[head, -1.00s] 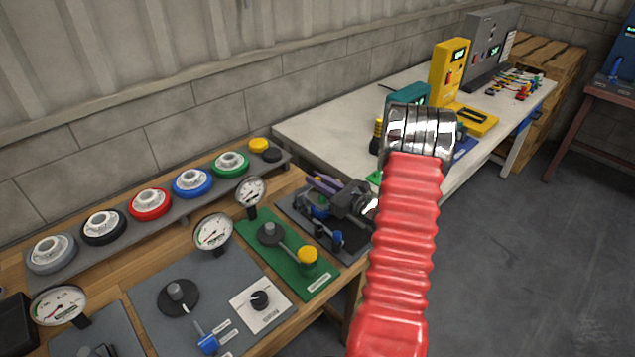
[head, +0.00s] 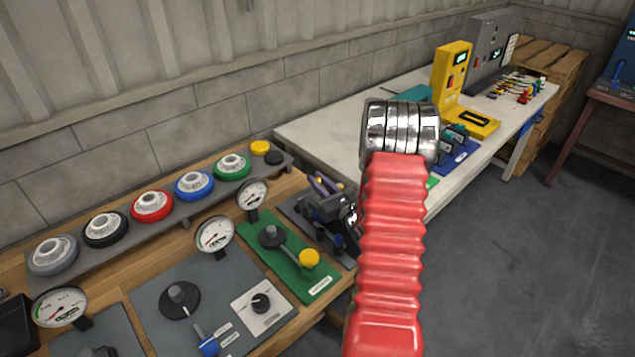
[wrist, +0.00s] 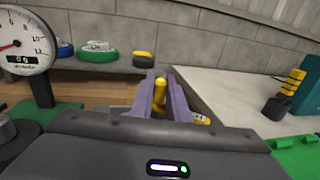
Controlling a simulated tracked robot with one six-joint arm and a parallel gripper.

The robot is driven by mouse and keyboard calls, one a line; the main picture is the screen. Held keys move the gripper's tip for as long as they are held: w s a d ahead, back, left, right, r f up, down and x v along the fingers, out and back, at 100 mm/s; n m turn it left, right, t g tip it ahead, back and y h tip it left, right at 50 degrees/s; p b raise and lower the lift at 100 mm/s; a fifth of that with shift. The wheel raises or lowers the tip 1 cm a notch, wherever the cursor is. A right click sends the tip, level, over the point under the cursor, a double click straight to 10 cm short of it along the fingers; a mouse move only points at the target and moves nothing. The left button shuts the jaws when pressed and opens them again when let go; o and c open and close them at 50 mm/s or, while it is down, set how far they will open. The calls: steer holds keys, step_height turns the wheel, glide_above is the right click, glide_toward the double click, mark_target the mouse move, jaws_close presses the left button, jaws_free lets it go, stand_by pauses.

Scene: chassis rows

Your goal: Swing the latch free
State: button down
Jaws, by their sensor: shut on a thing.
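My gripper (wrist: 160,95) has two purple fingers, closed around a yellow upright piece (wrist: 159,97) in the wrist view. This looks like the latch's handle, but the rest of the latch is hidden behind the gripper body. In the head view my gripper (head: 324,185) is over the dark panel (head: 297,212) at the right end of the wooden bench. A small yellow spot shows at its fingers there. My red arm covers the panel's right side.
Left of the dark panel is a green plate (head: 284,262) with a yellow-knobbed lever (head: 309,258). A round gauge (head: 252,195) stands behind it. Coloured wheels line the rear shelf. A white table (head: 325,130) with a yellow device (head: 452,75) lies beyond.

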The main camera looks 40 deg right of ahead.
steer(key=c, duration=1.7)
jaws_free()
steer(key=shift+r, duration=0.2)
steer(key=shift+r, duration=4.8)
steer(key=shift+a, duration=0.1)
